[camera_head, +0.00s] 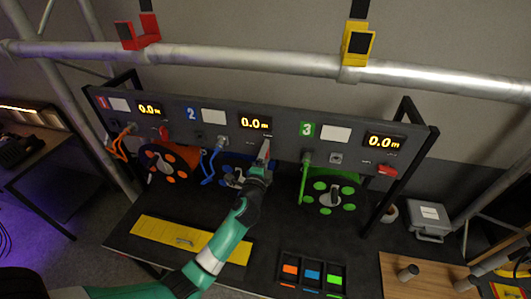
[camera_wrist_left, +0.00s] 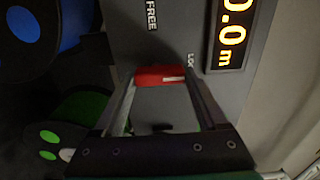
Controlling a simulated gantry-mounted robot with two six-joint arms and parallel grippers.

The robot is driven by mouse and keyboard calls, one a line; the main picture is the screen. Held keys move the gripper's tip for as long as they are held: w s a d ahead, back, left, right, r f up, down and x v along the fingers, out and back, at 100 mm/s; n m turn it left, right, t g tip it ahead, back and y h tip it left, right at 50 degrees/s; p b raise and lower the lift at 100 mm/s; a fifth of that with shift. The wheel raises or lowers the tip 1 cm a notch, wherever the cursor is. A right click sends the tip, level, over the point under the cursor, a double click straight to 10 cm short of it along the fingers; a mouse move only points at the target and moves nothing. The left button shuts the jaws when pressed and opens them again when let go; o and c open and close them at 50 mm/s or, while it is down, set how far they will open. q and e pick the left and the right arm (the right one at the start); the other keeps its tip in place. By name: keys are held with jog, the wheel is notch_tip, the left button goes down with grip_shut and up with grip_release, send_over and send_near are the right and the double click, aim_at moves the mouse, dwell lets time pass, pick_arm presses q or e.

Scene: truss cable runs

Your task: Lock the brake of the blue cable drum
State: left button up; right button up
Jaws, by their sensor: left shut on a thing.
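The blue cable drum (camera_head: 229,174) sits under panel section 2, partly hidden behind my left arm; part of it shows at the upper left of the left wrist view (camera_wrist_left: 22,24). My left gripper (camera_head: 265,146) is up at the panel just right of the blue drum. In the left wrist view its fingers (camera_wrist_left: 160,82) are shut on the red brake handle (camera_wrist_left: 158,75), which spans between the fingertips. The handle has a white mark at its right end, near a partly hidden label starting "LO". A FREE label stands farther up. My right gripper is not in view.
The orange drum (camera_head: 168,165) is on the left, with its red brake handle (camera_head: 164,132). The green drum (camera_head: 333,195) is on the right, with another red handle (camera_head: 387,170). A yellow strip (camera_head: 165,233) and a tray of coloured blocks (camera_head: 312,272) lie on the bench.

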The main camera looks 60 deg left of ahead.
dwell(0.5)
pick_arm(q)
jog(key=o, duration=1.3)
jog(key=v, duration=1.1)
jog(key=shift+s+d, duration=0.2)
jog(key=shift+d, duration=0.05)
